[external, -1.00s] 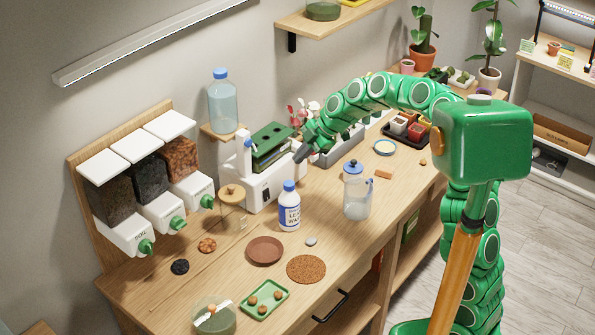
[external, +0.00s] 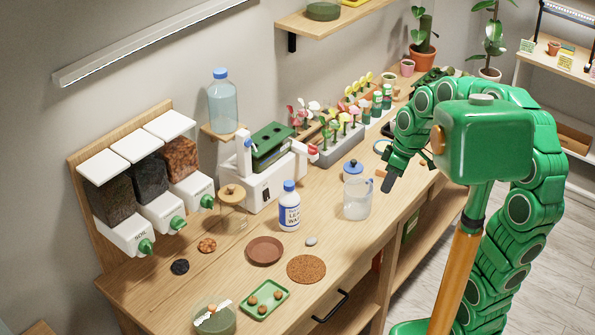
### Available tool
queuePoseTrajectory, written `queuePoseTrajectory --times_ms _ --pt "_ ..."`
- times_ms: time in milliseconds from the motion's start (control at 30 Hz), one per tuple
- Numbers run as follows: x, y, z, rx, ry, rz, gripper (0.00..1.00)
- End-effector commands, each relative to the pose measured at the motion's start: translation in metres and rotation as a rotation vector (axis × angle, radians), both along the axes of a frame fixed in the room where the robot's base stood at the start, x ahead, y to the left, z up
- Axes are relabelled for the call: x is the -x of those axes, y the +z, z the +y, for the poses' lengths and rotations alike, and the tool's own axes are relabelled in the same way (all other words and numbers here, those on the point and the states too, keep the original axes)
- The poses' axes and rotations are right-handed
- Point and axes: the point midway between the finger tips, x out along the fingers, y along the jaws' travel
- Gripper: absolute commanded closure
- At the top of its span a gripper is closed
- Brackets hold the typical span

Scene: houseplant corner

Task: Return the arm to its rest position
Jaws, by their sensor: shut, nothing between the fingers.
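My gripper (external: 388,184) points down and is shut and empty. It hangs close to the counter's front edge, to the right of the clear pitcher (external: 357,199). I cannot tell its exact height above the counter. My head hides part of the arm.
The wooden counter (external: 215,280) holds a white leaf-wash bottle (external: 289,207), a white machine (external: 262,187) with a green top, a blue-lidded jar (external: 352,168) and a grey rack (external: 338,150) of plant stakes. Three dispensers (external: 150,185) stand at left. Open floor lies at right.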

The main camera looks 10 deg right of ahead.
Motion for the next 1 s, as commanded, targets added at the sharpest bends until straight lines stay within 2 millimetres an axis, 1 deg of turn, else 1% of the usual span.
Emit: queuePoseTrajectory --times_ms 33,200,367,500,600,700,800,900,1000 --pt "0.011 -0.001 -0.013 0.025 -0.056 0.017 1.0" --pt "0.051 -0.008 -0.052 0.108 -0.266 0.082 1.0" --pt "0.091 -0.017 -0.088 0.188 -0.48 0.142 1.0" --pt "0.128 -0.025 -0.117 0.257 -0.678 0.193 1.0" --pt "0.153 -0.031 -0.135 0.298 -0.814 0.222 1.0" --pt "0.173 -0.036 -0.149 0.333 -0.926 0.247 1.0" --pt "0.188 -0.04 -0.157 0.357 -1.004 0.264 1.0" --pt "0.195 -0.042 -0.161 0.367 -1.047 0.273 1.0" --pt "0.197 -0.042 -0.163 0.371 -1.063 0.276 1.0"
